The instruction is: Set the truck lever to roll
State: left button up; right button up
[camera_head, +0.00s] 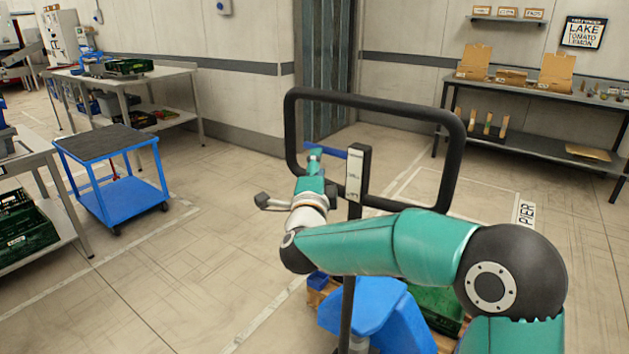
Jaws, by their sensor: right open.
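The truck has a black loop handle (375,101) standing upright in front of me, above a blue body (380,315). A dark post with a pale marked plate (354,177) stands inside the loop; its markings are too small to read. A blue lever (331,151) sticks out to the left from the top of this post, nearly level. My right gripper (315,158) is open, at the lever's left end; I cannot tell whether it touches the lever. My teal right arm crosses in front of the handle and hides its lower right part. My left gripper is out of view.
A blue cart (125,195) stands to the left, near tables with green crates (22,235). A dark shelf table (535,138) with boxes is at the back right. The floor between cart and truck is clear.

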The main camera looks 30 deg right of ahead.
jog(key=v, duration=0.5)
dwell(0.4)
jog(key=s+a+f+n+g+y+p, duration=0.1)
jog(key=a+f+n+g+y+p, duration=0.15)
jog(key=f, duration=0.75)
jog(key=s+a+f+n+g+y+p, duration=0.1)
jog(key=f+n+y+p, duration=0.25)
jog(key=f, duration=0.55)
jog(key=a+f+n+g+y+p, duration=0.1)
jog(key=a+f+n+y+p, duration=0.2)
jog(key=f, duration=0.7)
jog(key=s+a+f+n+g+y, duration=0.5)
jog(key=s+a+f, duration=0.3)
jog(key=s+f, duration=0.4)
jog(key=s+a+f+n+g+y, duration=0.1)
jog(key=s+a+n+g, duration=0.1)
jog(key=s, duration=0.5)
jog(key=s+a+n+g+y, duration=0.1)
jog(key=s+a+n+g, duration=0.2)
jog(key=s+a+n, duration=0.2)
jog(key=shift+s+f+n+y+p, duration=0.3)
jog(key=shift+s+f+n+p, duration=0.1)
jog(key=shift+s+n, duration=0.5)
